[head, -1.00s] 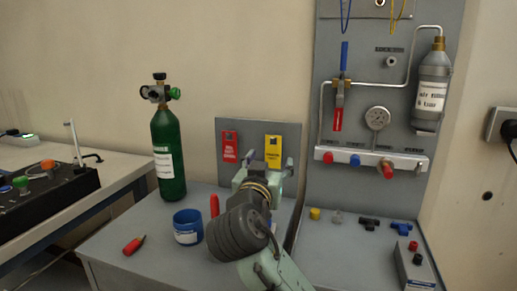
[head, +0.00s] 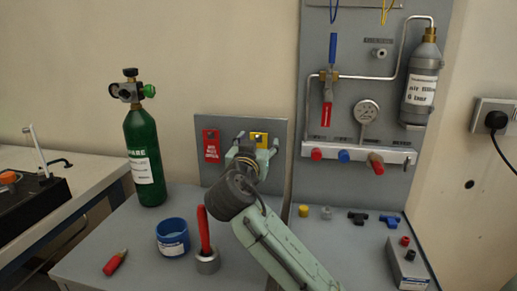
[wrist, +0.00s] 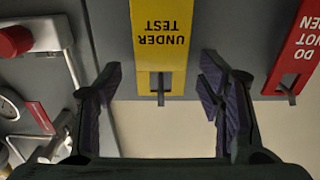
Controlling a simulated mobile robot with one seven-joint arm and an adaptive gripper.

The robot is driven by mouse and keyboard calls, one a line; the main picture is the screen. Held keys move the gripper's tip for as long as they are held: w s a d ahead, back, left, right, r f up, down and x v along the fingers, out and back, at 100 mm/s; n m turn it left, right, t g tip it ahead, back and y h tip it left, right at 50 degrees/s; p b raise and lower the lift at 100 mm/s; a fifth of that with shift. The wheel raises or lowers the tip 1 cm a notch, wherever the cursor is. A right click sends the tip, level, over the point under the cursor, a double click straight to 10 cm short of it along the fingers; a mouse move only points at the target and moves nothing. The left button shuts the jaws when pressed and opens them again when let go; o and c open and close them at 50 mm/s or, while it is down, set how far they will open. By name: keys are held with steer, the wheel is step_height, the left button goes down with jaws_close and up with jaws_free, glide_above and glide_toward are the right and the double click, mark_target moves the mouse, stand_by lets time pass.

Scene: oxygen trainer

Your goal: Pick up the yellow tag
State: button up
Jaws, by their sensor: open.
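The yellow tag (wrist: 158,40) reads "UNDER TEST" and hangs at a dark hook on a grey board, upside down in the wrist view. In the head view the yellow tag (head: 259,139) shows only at its top, with the rest hidden behind my gripper. My gripper (wrist: 155,85) is open and empty. Its fingers stand apart to the left and right of the tag's line, and I see no contact. In the head view my gripper (head: 254,150) is in front of the board.
A red tag (head: 211,146) hangs on the same board (head: 226,125), beside the yellow one. The pipe panel (head: 300,100) stands close on the right. A green cylinder (head: 143,165), a blue cup (head: 173,237) and a red-handled tool in a grey holder (head: 207,262) are on the bench.

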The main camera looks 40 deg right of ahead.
steer(key=shift+w, duration=0.1)
steer(key=shift+c, duration=0.3)
steer(key=c, duration=0.8)
steer(key=shift+c, duration=0.2)
